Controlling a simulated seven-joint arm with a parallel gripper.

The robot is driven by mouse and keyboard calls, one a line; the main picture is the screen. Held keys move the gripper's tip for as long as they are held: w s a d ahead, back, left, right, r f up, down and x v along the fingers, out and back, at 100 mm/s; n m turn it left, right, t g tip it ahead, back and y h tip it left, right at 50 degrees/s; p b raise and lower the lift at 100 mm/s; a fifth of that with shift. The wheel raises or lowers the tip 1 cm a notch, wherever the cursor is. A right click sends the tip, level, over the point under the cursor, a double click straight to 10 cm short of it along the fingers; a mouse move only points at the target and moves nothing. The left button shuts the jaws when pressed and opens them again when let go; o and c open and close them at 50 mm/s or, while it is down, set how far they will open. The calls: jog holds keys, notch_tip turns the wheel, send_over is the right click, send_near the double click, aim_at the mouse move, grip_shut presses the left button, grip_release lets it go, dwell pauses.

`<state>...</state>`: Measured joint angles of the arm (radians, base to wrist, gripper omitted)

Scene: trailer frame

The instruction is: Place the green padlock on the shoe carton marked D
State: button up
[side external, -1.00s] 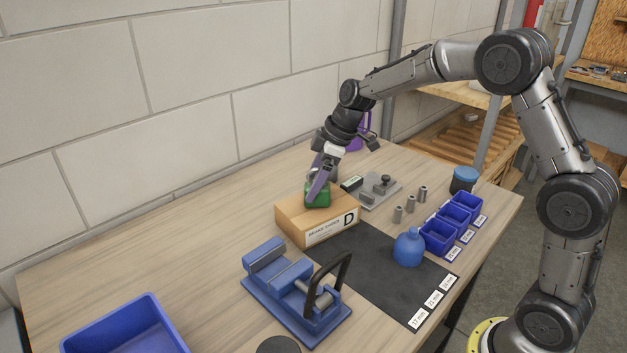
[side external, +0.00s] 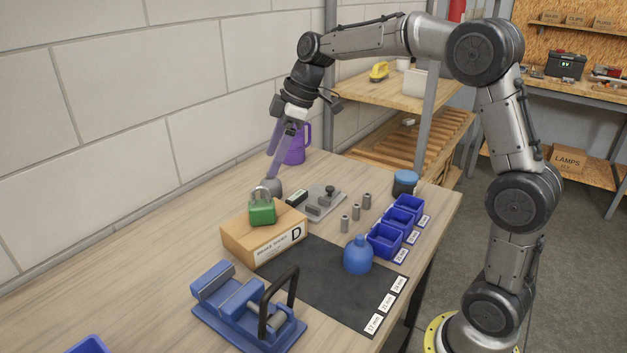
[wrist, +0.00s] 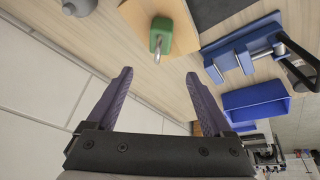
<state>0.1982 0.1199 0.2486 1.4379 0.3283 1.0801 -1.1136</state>
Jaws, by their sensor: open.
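My gripper (side external: 276,172) is above and behind the carton, apart from the padlock. Its purple fingers (wrist: 158,74) are spread with nothing between them.
A grey rounded object (side external: 273,187) sits behind the carton, close to my fingers. A blue vise-like fixture (side external: 245,308), blue bottle (side external: 358,255), blue bins (side external: 385,241) and purple jug (side external: 296,146) stand around. Bare table lies left of the carton.

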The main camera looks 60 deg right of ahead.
jog(key=s+a+r+m+h, duration=0.25)
jog(key=s+m, duration=0.25)
jog(key=s, duration=1.2)
jog(key=s+f+m+t, duration=0.1)
jog(key=s+f+m, duration=0.3)
jog(key=s, duration=0.9)
jog(key=shift+a+f+t, duration=0.2)
jog(key=shift+f+t, duration=0.2)
jog(key=shift+f, duration=0.4)
